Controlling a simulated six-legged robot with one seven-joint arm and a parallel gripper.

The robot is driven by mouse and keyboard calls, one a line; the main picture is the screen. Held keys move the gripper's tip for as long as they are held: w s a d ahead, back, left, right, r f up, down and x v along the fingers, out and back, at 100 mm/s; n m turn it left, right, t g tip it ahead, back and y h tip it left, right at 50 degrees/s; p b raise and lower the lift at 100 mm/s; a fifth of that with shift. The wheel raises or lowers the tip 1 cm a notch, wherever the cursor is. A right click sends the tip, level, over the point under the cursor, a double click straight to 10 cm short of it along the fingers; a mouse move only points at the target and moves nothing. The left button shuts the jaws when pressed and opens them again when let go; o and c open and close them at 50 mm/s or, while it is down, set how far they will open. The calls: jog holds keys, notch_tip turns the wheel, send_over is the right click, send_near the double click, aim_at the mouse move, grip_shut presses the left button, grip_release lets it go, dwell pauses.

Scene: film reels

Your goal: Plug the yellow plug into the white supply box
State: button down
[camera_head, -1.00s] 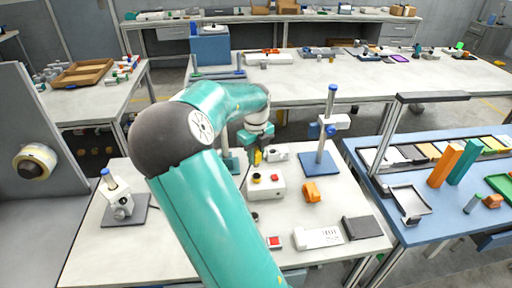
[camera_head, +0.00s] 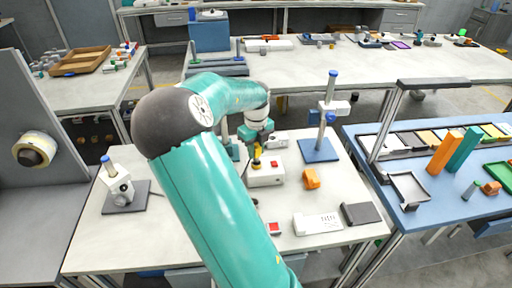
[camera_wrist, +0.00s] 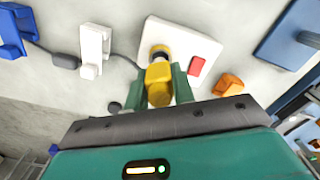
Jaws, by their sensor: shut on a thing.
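The yellow plug (camera_wrist: 158,85) sits between the two green fingers of my gripper (camera_wrist: 160,84), which is shut on it. The white supply box (camera_wrist: 190,38) lies just beyond, with a red switch on its top face. The plug's end overlaps the box's dark-ringed yellow socket in the wrist view; I cannot tell how deep it sits. In the head view, my gripper (camera_head: 257,148) holds the plug (camera_head: 257,162) upright at the left part of the supply box (camera_head: 266,178). The socket is mostly hidden there.
An orange block (camera_head: 311,179) stands right of the box. A stand with a blue base (camera_head: 320,150) is behind it. A white panel (camera_head: 317,223) and a dark box (camera_head: 361,213) lie in front. A microscope (camera_head: 118,187) stands left. A dark cable runs near the plug.

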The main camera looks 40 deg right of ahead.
jog(key=shift+f, duration=1.35)
jog(key=c, duration=1.1)
grip_release()
jog(key=shift+f, duration=0.1)
notch_tip(320, 180, up, 14)
jog(key=shift+f, duration=0.1)
